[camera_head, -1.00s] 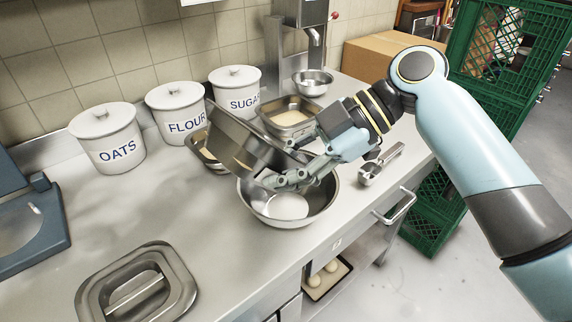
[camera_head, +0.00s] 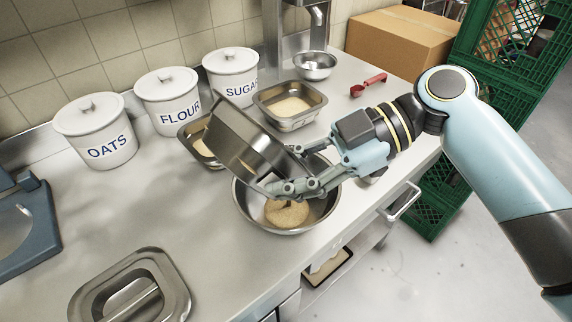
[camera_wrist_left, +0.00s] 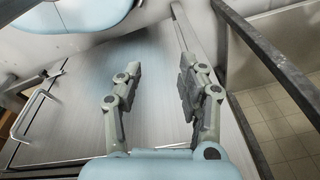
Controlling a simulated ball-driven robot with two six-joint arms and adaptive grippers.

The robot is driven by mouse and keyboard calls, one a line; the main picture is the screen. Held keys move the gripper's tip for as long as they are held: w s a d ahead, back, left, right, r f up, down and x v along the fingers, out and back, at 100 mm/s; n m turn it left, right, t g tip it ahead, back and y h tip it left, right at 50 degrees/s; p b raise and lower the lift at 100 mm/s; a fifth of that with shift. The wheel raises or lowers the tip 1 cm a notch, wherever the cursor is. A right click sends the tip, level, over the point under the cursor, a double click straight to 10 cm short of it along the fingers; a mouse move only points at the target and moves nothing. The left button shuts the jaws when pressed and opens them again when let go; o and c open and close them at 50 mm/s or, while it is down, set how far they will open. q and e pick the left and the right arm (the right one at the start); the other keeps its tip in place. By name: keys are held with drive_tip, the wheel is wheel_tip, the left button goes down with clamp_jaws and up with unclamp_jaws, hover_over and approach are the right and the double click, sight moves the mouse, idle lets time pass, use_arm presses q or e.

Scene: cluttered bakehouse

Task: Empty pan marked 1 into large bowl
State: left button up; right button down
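A deep steel pan (camera_head: 250,142) is steeply tilted, its lower end over the large steel bowl (camera_head: 328,213). A brown grainy heap (camera_head: 287,213) lies in the bowl. My right gripper (camera_head: 284,170) is shut on the pan's right side, above the bowl. The pan's inside is partly visible; I cannot read a number on it. Two more pans stand behind: one (camera_head: 186,131) mostly hidden by the tilted pan, the other (camera_head: 290,123) with pale contents (camera_head: 291,107). My left gripper (camera_wrist_left: 157,78) is open and empty in the left wrist view.
Canisters of oats (camera_head: 97,133), flour (camera_head: 168,102) and sugar (camera_head: 231,76) line the wall. A small bowl (camera_head: 315,66) and red-handled tool (camera_head: 368,85) lie at the back. Green crates (camera_head: 430,205) stand right.

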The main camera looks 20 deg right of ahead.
drive_tip(key=shift+w+a, duration=0.1)
drive_tip(key=shift+a, duration=0.05)
drive_tip(key=y+b, duration=0.1)
drive_tip(key=d+y+b, duration=0.1)
drive_tip(key=b, duration=0.1)
drive_tip(key=shift+w+d+m, duration=0.25)
drive_tip(key=shift+w+m, duration=0.05)
drive_tip(key=shift+m, duration=0.1)
drive_tip(key=shift+s+a, duration=0.1)
drive_tip(key=shift+s+a+r, duration=0.1)
drive_tip(key=shift+a, duration=0.05)
use_arm(q)
drive_tip(key=shift+g, duration=0.3)
drive_tip(key=s+f, duration=0.3)
drive_tip(key=shift+s+f, duration=0.1)
drive_tip(key=shift+s, duration=0.3)
